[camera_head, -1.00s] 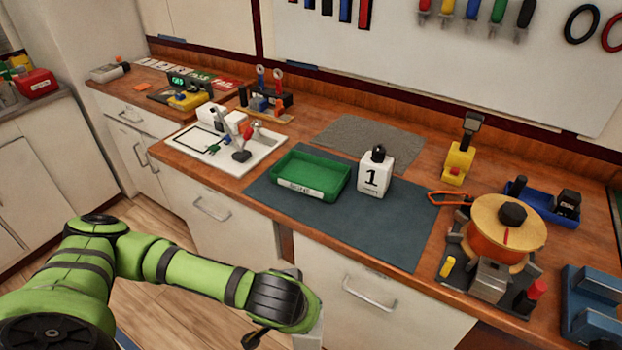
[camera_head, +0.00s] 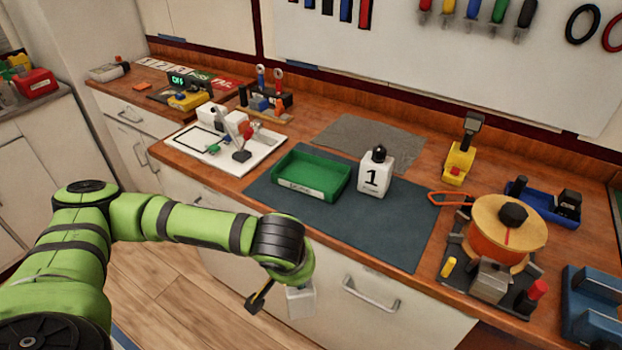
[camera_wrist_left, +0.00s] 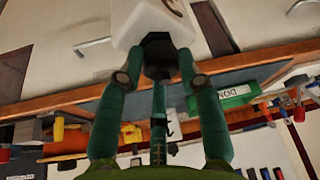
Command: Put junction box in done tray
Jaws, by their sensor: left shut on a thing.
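My left gripper (camera_head: 284,282) hangs in front of the counter's front edge, over the floor side. It is shut on a white box (camera_head: 301,301), held below counter height in the picture. In the left wrist view the gripper (camera_wrist_left: 158,58) closes on the dark top part of the white box (camera_wrist_left: 155,22), which bears a partly cut-off dark mark. A green tray (camera_head: 285,192) with a white label stands on the dark mat; its label also shows in the left wrist view (camera_wrist_left: 232,92) but I cannot read it surely. My right gripper is not in view.
A white box marked 1 with a black knob (camera_head: 376,172) stands right of the tray. A white board with parts (camera_head: 262,155) lies left of it. An orange spool (camera_head: 505,232) stands at right. The front of the dark mat (camera_head: 375,235) is clear.

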